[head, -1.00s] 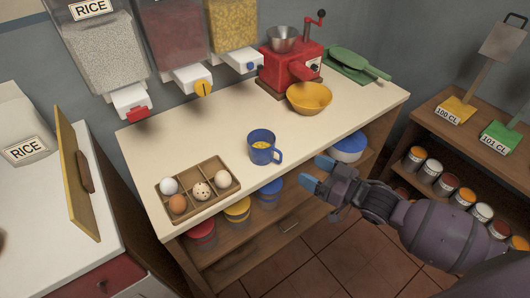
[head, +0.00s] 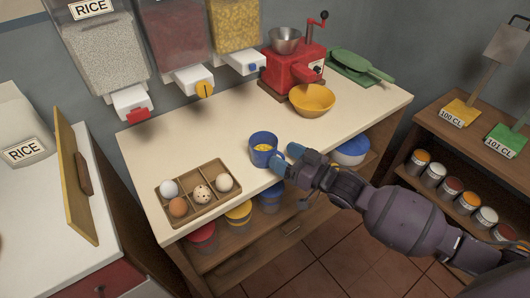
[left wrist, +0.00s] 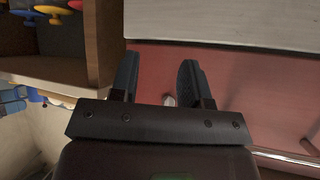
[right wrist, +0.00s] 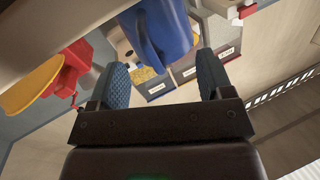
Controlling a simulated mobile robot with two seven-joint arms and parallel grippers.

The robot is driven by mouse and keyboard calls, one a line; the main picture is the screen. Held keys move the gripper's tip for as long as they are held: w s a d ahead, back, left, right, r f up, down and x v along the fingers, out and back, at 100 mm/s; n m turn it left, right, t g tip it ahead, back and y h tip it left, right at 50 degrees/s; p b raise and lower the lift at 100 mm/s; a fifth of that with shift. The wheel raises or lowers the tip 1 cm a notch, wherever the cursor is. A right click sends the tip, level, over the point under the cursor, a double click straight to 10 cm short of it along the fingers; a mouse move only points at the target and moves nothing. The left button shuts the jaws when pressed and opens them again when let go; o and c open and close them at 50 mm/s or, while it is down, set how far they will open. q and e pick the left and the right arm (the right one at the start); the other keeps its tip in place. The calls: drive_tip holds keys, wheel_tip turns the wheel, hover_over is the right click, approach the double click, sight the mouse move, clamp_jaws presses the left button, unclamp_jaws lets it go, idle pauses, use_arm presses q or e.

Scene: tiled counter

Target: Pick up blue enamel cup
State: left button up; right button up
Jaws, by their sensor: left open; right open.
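The blue enamel cup (head: 263,148) stands upright on the cream counter near its front edge, with something yellow inside. My right gripper (head: 286,158) is open at the cup's right side, where the handle is. In the head view its fingers partly cover the handle side. In the right wrist view the cup (right wrist: 160,35) shows ahead, between and beyond the open fingers (right wrist: 160,85); I cannot tell whether they touch it. My left gripper (left wrist: 158,78) is open and empty in the left wrist view, facing a red drawer front, away from the cup.
A wooden egg tray (head: 205,205) sits left of the cup. A yellow bowl (head: 312,101) and a red grinder (head: 292,70) stand behind it to the right. Dispensers (head: 193,80) hang above the back. The counter (head: 220,130) behind the cup is clear.

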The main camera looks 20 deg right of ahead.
drive_tip(key=shift+x, duration=0.95)
clamp_jaws()
